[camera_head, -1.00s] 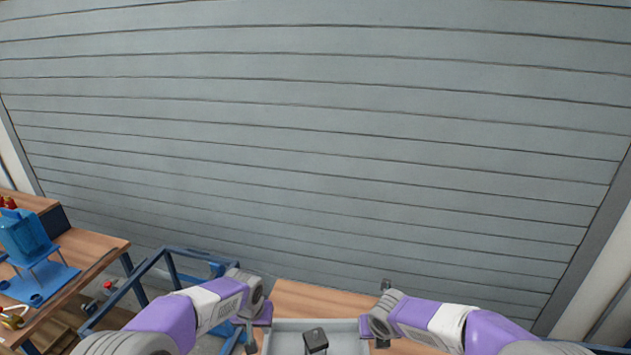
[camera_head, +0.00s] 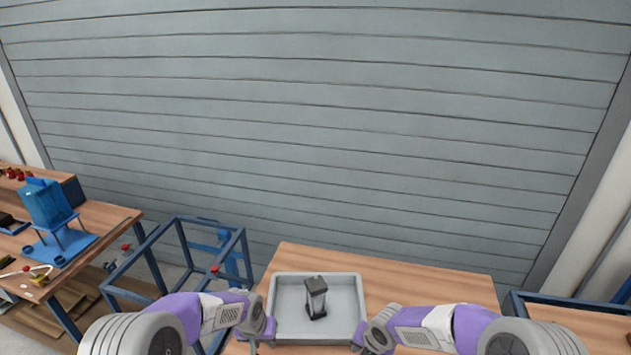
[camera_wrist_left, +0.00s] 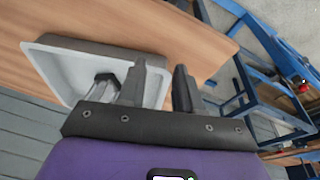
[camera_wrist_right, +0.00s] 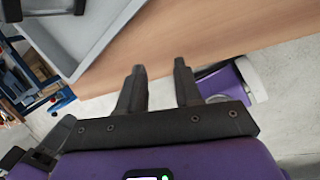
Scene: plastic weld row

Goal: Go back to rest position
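My left gripper (camera_head: 262,333) is beside the left wall of a grey tray (camera_head: 275,300) on a wooden table. My right gripper (camera_head: 366,338) is by the tray's lower right corner. In the right wrist view its fingers (camera_wrist_right: 160,85) are also apart and empty.
The wooden table (camera_head: 430,285) is bare right of the tray. A blue metal frame (camera_head: 180,235) stands left of it. Farther left, a workbench (camera_head: 105,215) holds a blue fixture (camera_head: 48,205) and tools. A grey slatted wall (camera_head: 320,130) closes the back.

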